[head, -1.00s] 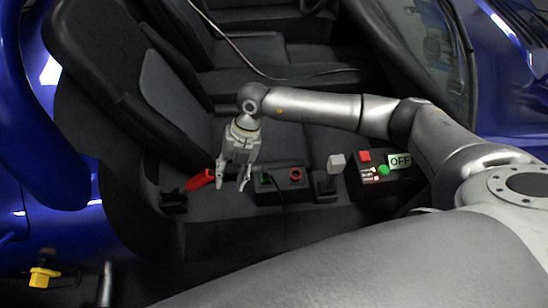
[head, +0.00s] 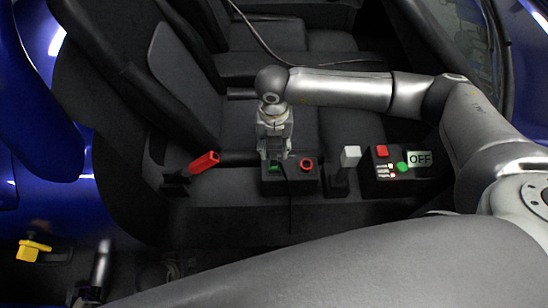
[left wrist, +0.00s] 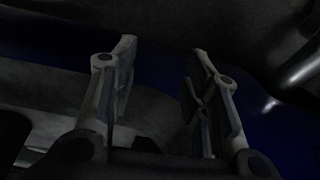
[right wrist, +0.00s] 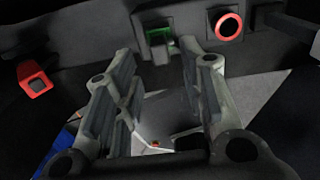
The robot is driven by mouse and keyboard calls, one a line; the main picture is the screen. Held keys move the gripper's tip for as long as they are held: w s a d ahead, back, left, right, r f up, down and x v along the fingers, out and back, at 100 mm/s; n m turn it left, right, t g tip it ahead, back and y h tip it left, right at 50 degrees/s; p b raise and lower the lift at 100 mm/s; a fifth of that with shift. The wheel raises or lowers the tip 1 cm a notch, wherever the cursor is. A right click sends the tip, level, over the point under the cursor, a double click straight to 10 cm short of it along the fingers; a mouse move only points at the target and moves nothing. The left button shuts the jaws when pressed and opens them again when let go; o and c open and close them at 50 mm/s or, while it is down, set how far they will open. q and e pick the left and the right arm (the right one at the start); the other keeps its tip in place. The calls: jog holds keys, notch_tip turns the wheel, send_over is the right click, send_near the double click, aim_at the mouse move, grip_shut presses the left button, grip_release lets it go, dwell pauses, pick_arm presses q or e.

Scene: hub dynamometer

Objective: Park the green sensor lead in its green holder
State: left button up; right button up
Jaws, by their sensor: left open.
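My right gripper (head: 276,157) hangs just above the green part (head: 274,169) of a small black box on the seat. Its fingers stand apart in the right wrist view (right wrist: 157,58), with nothing clearly between them. The green part (right wrist: 160,36) shows there just beyond the fingertips. I cannot tell whether it is the green holder or the lead's plug. A thin black cable (head: 290,205) hangs from this area over the seat's front edge. My left gripper (left wrist: 160,85) is open and empty in its dark wrist view; I cannot make it out in the head view.
The black box also carries a red ring (head: 306,164). To its right are a lever with a light grey knob (head: 350,156) and a control box (head: 378,183) with an "OFF" display. A red handle (head: 204,163) stands at left. A yellow part (head: 34,250) is lower left.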

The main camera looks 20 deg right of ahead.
aim_at(274, 156)
notch_tip(274, 156, down, 5)
jog(key=b, duration=0.3)
jog(key=shift+f+b, duration=0.2)
jog(key=shift+b, duration=0.2)
pick_arm(q)
notch_tip(274, 156, up, 15)
jog(key=t, duration=0.1)
jog(key=shift+s+a, duration=0.2)
jog(key=shift+s, duration=0.15)
pick_arm(e)
jog(key=shift+f, duration=0.4)
jog(key=shift+c, duration=0.5)
grip_shut()
jog(key=shift+r, duration=0.1)
jog(key=shift+r, duration=0.1)
pick_arm(q)
jog(key=shift+w+f, duration=0.15)
jog(key=shift+f, duration=0.3)
pick_arm(e)
jog(key=shift+r, duration=0.1)
pick_arm(q)
jog(key=shift+w+d+f, duration=0.1)
jog(key=shift+w+f, duration=0.25)
jog(key=shift+f, duration=0.2)
pick_arm(e)
jog(key=shift+r, duration=0.3)
